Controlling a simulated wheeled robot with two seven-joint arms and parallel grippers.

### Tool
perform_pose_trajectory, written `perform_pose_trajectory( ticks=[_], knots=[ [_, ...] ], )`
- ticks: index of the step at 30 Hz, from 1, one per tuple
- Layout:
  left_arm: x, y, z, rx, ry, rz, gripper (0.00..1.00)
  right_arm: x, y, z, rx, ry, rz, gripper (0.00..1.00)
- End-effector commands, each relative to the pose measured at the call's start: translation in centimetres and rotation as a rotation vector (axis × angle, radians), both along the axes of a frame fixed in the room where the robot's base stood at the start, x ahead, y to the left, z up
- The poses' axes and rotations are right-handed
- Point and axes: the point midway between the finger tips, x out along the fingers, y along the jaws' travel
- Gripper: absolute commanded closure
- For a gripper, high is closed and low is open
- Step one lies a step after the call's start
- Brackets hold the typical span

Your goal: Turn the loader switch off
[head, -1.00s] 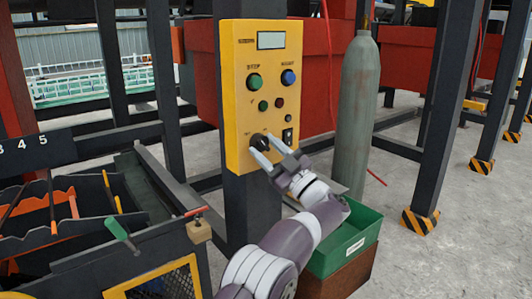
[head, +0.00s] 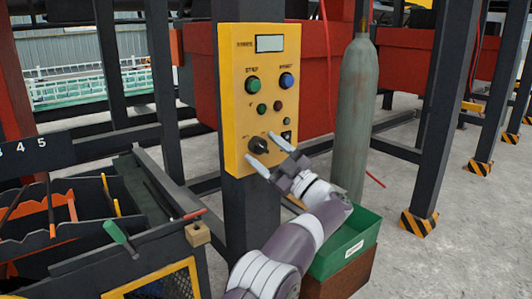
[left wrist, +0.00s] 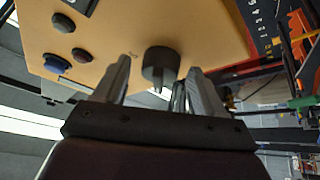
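A yellow control box (head: 236,100) is fixed to a dark post. Low on its face is a black rotary knob (head: 258,146), which also shows in the left wrist view (left wrist: 161,62). A small black switch (head: 287,136) sits to the knob's right. The lettering is too small to read, so I cannot tell which is the loader switch. My left gripper (head: 262,147) is open, its fingers on either side of the knob. In the left wrist view both fingers stand apart from the knob. My right gripper is out of view.
Above the knob are a green button (head: 252,84), a blue button (head: 287,81) and a display (head: 270,43). A grey gas cylinder (head: 356,110) stands right of the box. A green bin (head: 350,235) is below. A tool rack (head: 70,235) is at left.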

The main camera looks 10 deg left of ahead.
Motion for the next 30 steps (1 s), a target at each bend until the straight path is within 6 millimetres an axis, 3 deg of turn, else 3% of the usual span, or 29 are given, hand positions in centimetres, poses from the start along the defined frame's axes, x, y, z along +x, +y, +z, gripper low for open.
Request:
perform_pose_trajectory(
  ticks=[8, 21, 30],
  knots=[
    [-0.1, -0.4, -0.2, 0.001, 0.002, 0.000, 0.30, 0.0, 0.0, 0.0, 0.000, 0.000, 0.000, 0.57],
    [-4.0, -9.0, -4.5, 0.001, 0.002, -0.002, 0.30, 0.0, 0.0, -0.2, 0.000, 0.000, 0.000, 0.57],
    [-4.7, -10.6, -5.3, 0.000, 0.000, 0.000, 0.30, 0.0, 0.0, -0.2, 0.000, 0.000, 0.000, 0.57]
  ],
)
